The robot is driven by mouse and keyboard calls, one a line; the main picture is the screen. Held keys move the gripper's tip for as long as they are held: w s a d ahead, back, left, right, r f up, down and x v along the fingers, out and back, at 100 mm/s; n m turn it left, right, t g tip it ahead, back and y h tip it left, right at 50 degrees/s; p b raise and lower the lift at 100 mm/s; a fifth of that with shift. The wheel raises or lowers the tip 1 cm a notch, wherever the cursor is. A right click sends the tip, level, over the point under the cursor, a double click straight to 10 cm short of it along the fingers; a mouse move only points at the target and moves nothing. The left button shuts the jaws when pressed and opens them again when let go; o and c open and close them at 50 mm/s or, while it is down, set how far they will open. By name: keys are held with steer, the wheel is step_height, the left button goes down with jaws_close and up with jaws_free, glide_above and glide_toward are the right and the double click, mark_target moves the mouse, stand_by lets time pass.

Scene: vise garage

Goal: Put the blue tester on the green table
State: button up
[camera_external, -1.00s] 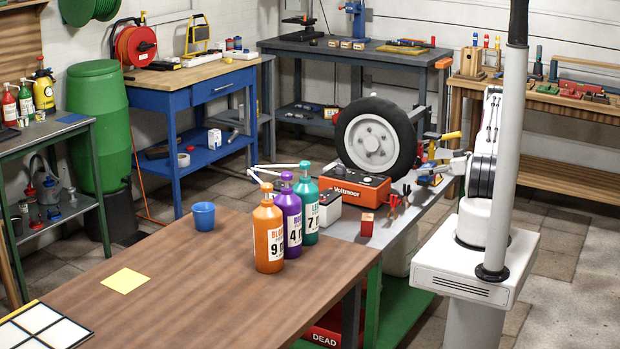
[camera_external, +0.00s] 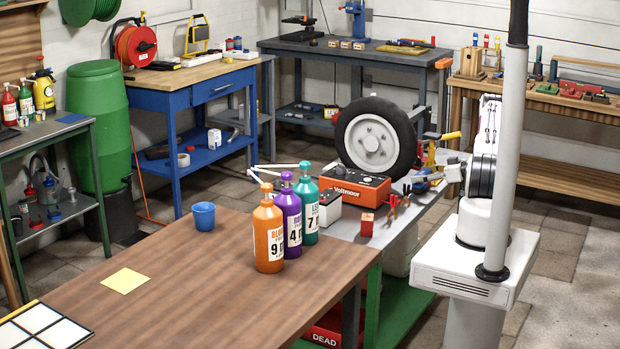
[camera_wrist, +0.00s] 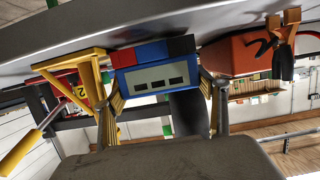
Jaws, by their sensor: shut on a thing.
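The blue tester (camera_wrist: 154,79) shows large in the wrist view, a boxy blue body with a pale display and a red and black edge. My gripper (camera_wrist: 160,100) is shut on it, one finger on each side. In the external view my gripper (camera_external: 440,176) is at the far right end of the grey bench, right of the tyre, and the tester (camera_external: 421,187) is small and partly hidden there. Green shows on the legs and lower shelf (camera_external: 405,305) under the benches in front and on the frame of the left bench (camera_external: 100,205); which one is the green table I cannot tell.
Near my gripper are the orange Voltmoer charger (camera_external: 353,192), the tyre (camera_external: 375,137), clamps (camera_external: 392,209) and a yellow-handled tool (camera_external: 451,136). Several bottles (camera_external: 268,237) and a blue cup (camera_external: 204,216) stand on the wooden top (camera_external: 190,290), which has clear room.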

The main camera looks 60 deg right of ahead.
steer(key=shift+f, duration=0.25)
steer(key=o, duration=1.1)
steer(key=shift+f, duration=0.1)
steer(key=shift+r, duration=0.25)
steer(key=v, duration=1.2)
